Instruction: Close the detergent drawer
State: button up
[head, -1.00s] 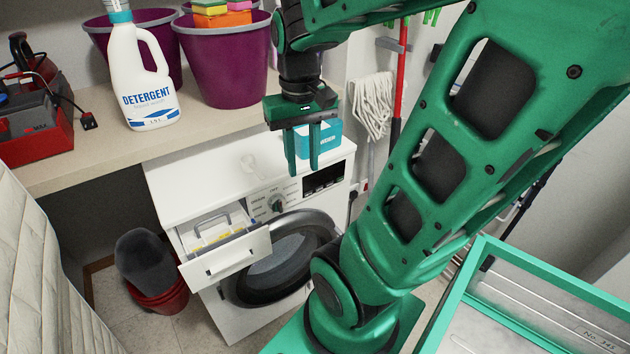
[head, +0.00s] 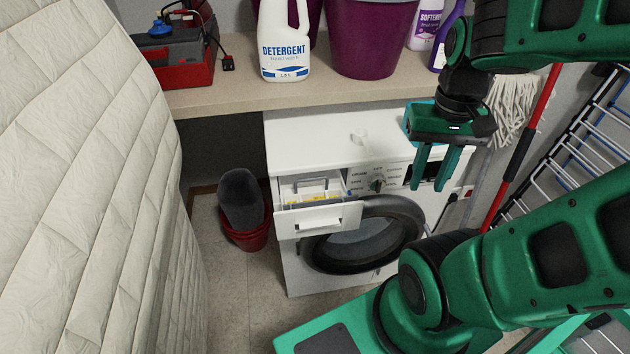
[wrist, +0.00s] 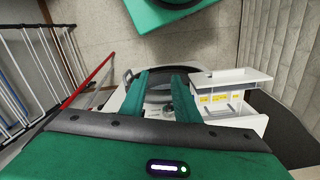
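The detergent drawer (head: 318,217) is pulled out of the upper left front of the white washing machine (head: 300,135). Its open top shows compartments with yellow labels. In the wrist view the drawer (wrist: 232,76) sticks out to the right of my fingers. My gripper (head: 433,186) hangs in front of the machine's control panel, to the right of the drawer and apart from it. Its two green fingers point down with a gap between them and nothing in it. In the wrist view the gripper (wrist: 168,96) shows both fingers apart, over the round door (wrist: 157,88).
A shelf (head: 225,99) above holds a detergent bottle (head: 283,45), purple buckets and a red toolbox. A red bucket (head: 250,238) stands on the floor left of the machine. A quilted pale surface fills the left side. A mop and drying rack stand at right.

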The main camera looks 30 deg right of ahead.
aim_at(318, 218)
jog(key=k, duration=1.1)
jog(key=z, duration=0.15)
jog(key=i, duration=0.65)
jog(key=z, duration=0.3)
